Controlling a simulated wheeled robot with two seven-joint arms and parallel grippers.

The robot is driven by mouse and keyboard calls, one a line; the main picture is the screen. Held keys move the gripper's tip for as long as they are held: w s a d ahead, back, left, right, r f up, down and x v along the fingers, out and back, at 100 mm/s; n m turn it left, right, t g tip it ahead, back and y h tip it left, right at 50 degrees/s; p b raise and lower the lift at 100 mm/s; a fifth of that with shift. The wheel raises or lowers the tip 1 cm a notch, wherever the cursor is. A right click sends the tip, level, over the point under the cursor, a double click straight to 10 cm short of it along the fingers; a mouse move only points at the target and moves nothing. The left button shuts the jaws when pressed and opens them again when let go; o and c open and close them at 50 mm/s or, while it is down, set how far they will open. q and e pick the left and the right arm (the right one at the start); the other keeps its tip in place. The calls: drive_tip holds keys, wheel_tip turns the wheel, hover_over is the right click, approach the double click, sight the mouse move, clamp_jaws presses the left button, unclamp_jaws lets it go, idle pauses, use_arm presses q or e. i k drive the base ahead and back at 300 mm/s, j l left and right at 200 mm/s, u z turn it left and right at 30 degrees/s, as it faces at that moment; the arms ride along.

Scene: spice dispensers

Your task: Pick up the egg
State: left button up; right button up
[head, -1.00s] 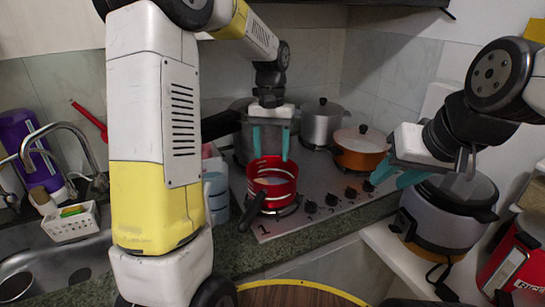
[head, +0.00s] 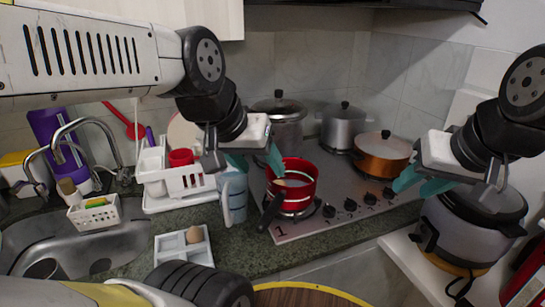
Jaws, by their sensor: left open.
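A brown egg (head: 194,236) sits in a white compartment tray (head: 172,254) on the counter beside the sink. My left gripper (head: 256,163) is open and empty, with its teal fingers apart. It is above and to the right of the egg, between the dish rack and the red pot in the picture. My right gripper (head: 418,186) is far to the right of the egg, near the silver cooker. Its two teal fingers are apart and nothing shows between them.
A red pot (head: 300,190) with a dark handle stands on the stove (head: 340,222). A blue-grey jug (head: 233,196) and a white dish rack (head: 188,182) stand behind the egg tray. The sink (head: 130,245) is at left, and the silver cooker (head: 470,230) is at right.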

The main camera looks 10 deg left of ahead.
sight(195, 234)
drive_tip(key=u, duration=1.5)
